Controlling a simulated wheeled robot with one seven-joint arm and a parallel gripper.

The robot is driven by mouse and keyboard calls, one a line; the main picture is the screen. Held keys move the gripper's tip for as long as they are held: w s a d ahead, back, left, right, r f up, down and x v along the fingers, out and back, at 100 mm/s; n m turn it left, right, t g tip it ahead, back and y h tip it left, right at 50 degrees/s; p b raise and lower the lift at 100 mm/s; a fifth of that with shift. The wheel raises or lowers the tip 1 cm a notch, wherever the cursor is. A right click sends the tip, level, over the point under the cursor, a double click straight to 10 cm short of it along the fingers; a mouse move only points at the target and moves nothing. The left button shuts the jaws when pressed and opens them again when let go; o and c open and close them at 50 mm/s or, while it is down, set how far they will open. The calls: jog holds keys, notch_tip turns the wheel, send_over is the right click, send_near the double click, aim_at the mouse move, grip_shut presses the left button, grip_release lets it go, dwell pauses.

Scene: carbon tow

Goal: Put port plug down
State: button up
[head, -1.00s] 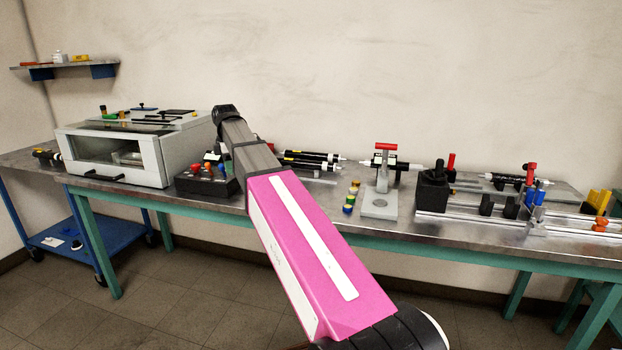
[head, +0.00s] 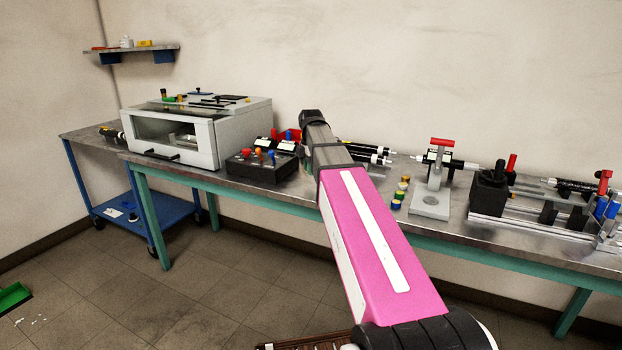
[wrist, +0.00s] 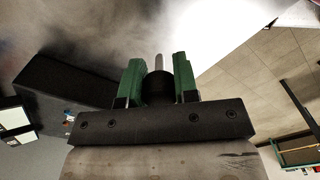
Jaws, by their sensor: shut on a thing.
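My gripper (wrist: 158,83) shows in the wrist view, its two green-padded fingers shut on the port plug (wrist: 158,88). The plug has a dark round body between the fingers and a pale thin stem pointing away from the palm. Nothing is seen touching the stem's tip. In the head view my pink and grey arm reaches towards the bench, and the gripper and plug are hidden there.
The metal bench (head: 220,183) carries a grey oven-like box (head: 244,135), a dark box with coloured knobs (head: 262,169), a red-handled press (head: 433,185) and rail fixtures (head: 530,219). A blue cart (head: 150,217) stands left. Floor in front is mostly clear.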

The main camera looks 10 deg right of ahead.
jog(key=shift+f, duration=1.95)
jog(key=o, duration=0.9)
jog(key=shift+f, duration=0.1)
notch_tip(320, 180, up, 12)
jog(key=shift+r, duration=0.15)
